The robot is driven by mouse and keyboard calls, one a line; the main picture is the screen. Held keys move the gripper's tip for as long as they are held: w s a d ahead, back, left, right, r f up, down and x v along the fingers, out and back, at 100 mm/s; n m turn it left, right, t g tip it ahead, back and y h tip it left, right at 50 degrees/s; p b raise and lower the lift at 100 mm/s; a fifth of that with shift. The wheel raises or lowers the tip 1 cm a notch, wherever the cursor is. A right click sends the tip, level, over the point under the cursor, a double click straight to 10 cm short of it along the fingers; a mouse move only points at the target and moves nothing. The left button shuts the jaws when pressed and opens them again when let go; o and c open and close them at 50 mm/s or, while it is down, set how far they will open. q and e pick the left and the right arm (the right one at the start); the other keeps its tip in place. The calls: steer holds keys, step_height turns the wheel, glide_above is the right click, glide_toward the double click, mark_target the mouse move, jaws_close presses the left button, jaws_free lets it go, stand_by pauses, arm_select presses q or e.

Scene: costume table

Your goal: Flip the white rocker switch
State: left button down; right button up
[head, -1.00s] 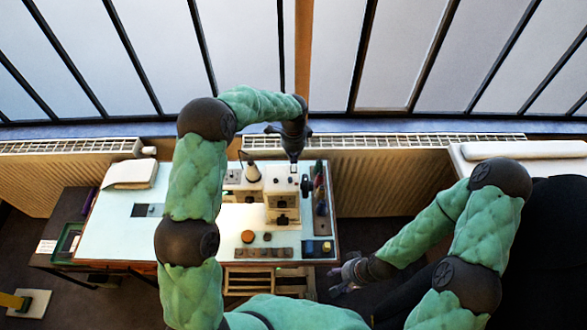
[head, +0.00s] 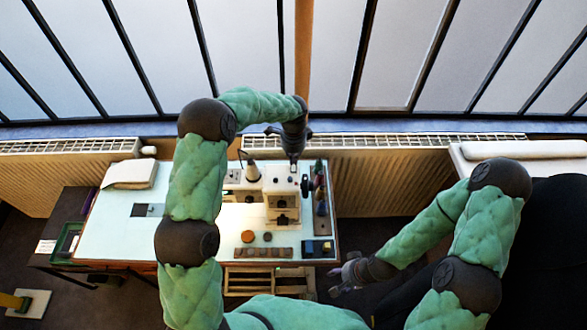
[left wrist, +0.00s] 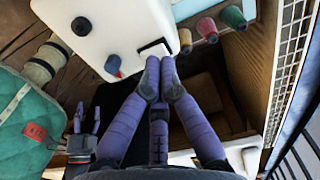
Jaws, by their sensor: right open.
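The white sewing machine (head: 283,187) stands on the pale table and fills the top of the left wrist view (left wrist: 105,30). On it, the left wrist view shows a white rocker switch (left wrist: 157,49) with a black surround, partly hidden by my fingertips. My left gripper (left wrist: 160,63) has its purple fingers together with nothing between them. The tips are right at the lower edge of the switch; I cannot tell whether they touch it. In the head view the left gripper (head: 293,160) is above the machine. My right gripper (head: 347,275) is open and empty, right of the table's front edge.
Thread spools (left wrist: 234,17) stand in a row beside the machine. A black handwheel (head: 306,186) sticks out at its right. Sewing items (head: 263,253) lie at the table's front. A radiator (head: 385,180) runs behind; the table's left part is mostly clear.

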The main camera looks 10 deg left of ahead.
mark_target(293, 166)
arm_select(q)
steer(key=shift+s+f+b, duration=0.1)
steer(key=shift+f+b, duration=0.55)
steer(key=shift+f, duration=0.45)
stand_by(0.6)
steer(key=shift+r, duration=0.1)
steer(key=shift+r+p, duration=2)
steer(key=shift+r, duration=1.5)
steer(key=shift+f, duration=0.1)
